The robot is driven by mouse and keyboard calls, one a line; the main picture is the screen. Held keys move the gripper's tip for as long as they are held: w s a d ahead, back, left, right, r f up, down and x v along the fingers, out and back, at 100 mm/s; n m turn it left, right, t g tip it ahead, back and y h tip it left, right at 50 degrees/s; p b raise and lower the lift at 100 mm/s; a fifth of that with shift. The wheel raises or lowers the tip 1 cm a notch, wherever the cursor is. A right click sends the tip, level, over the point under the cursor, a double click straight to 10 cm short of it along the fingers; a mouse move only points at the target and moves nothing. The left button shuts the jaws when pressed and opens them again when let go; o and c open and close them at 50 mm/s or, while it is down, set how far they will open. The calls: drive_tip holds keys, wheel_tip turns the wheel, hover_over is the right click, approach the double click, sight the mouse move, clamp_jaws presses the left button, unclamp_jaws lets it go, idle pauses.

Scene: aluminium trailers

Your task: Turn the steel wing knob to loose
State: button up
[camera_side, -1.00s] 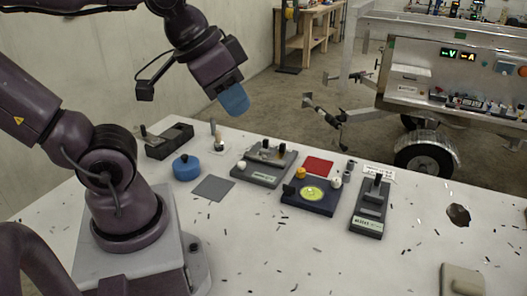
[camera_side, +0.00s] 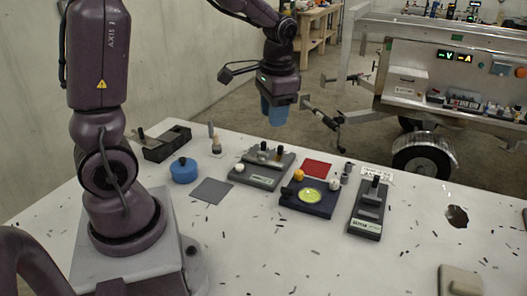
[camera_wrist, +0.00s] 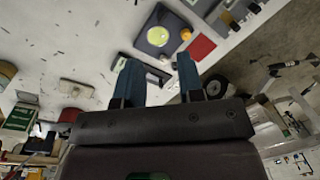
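My gripper (camera_side: 273,112) hangs above the back of the white table, in the air behind the grey fixture (camera_side: 262,178), its blue fingers pointing down. In the wrist view its two blue fingers (camera_wrist: 156,72) are apart with nothing held between them. I cannot tell for certain which part is the steel wing knob. Small grey metal pieces (camera_side: 347,172) stand beside the navy board (camera_side: 307,208). The grey fixture bears several small knobs and posts. A long grey fixture (camera_side: 366,224) with a dark lever stands to the right. My gripper touches none of these.
The navy board bears a yellow-green disc (camera_side: 312,196), an orange knob (camera_side: 299,175) and a white knob (camera_side: 334,184). Nearby are a red square (camera_side: 317,168), a blue round piece (camera_side: 184,171), a grey pad (camera_side: 211,191) and a black box (camera_side: 166,144). The front of the table is mostly clear.

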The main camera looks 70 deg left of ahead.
sight(263, 153)
drive_tip(key=w+a+f+m+g+y, duration=0.1)
drive_tip(key=w+a+f+m+g, duration=0.1)
drive_tip(key=w+a+f+m, duration=0.45)
drive_tip(key=w+a+f+m+g+y, duration=0.1)
drive_tip(key=a+f+m, duration=0.25)
drive_tip(key=a, duration=0.55)
drive_tip(key=shift+n, duration=0.4)
drive_tip(key=x, duration=1.2)
drive_tip(key=shift+w+f, duration=0.2)
drive_tip(key=shift+f, duration=0.3)
clamp_jaws()
